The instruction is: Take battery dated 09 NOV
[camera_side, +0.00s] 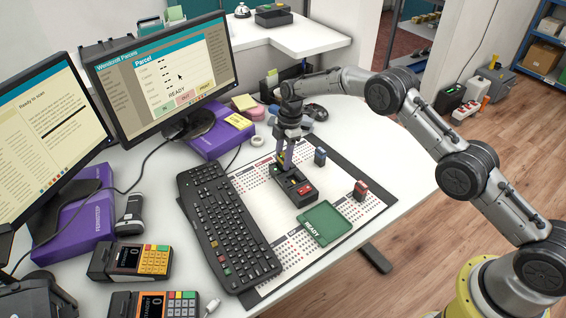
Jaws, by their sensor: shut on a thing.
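My gripper (285,162) points down over the far end of a black holder (306,200) on the white mat. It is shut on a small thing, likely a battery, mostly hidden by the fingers. I cannot tell whether that thing is still seated in the holder. The holder shows a red part at its near end. A small blue-grey block (320,157) stands right of the holder. A red and dark block (360,190) stands farther right; both may be batteries. No date is readable. A green tray (324,222) marked READY lies empty in front of the holder.
A black keyboard (228,227) lies close left of the holder. Two card terminals (130,262) (153,305) sit at the front left. Two monitors (160,75) (45,140) and purple boxes stand behind and left. The mat's right part around the blocks is mostly clear.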

